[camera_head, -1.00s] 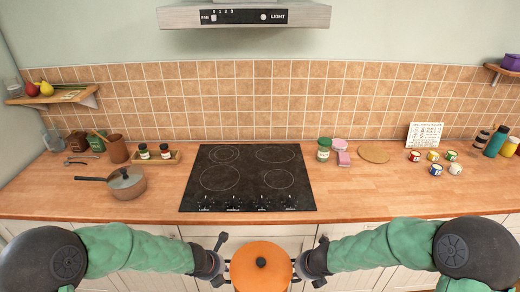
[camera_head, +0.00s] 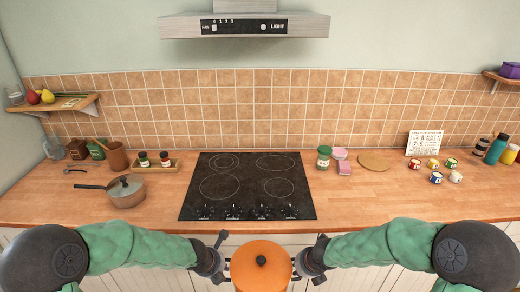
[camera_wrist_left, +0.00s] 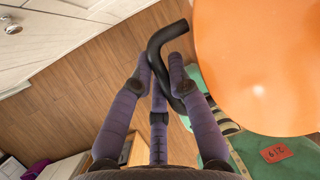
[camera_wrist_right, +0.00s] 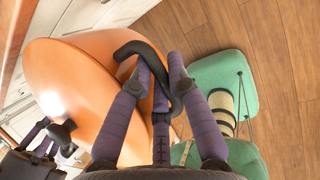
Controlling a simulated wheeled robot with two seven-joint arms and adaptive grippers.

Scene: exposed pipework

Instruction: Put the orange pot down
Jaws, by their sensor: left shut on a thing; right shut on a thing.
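The orange pot (camera_head: 261,268) with its lid and black knob is held between my two grippers, in front of the counter's front edge. My left gripper (camera_head: 222,268) is shut on the pot's left black handle, which also shows in the left wrist view (camera_wrist_left: 163,45). My right gripper (camera_head: 302,268) is shut on the right black handle, seen in the right wrist view (camera_wrist_right: 143,50). The pot looks upright in the head view. A black cooktop (camera_head: 250,187) with several ring-marked burners lies beyond the pot; its top is empty.
A green-lidded jar (camera_head: 323,157), a round board (camera_head: 373,162) and several small cups (camera_head: 435,177) stand on the right. Bare counter (camera_head: 375,198) flanks the cooktop. A range hood (camera_head: 245,25) hangs above.

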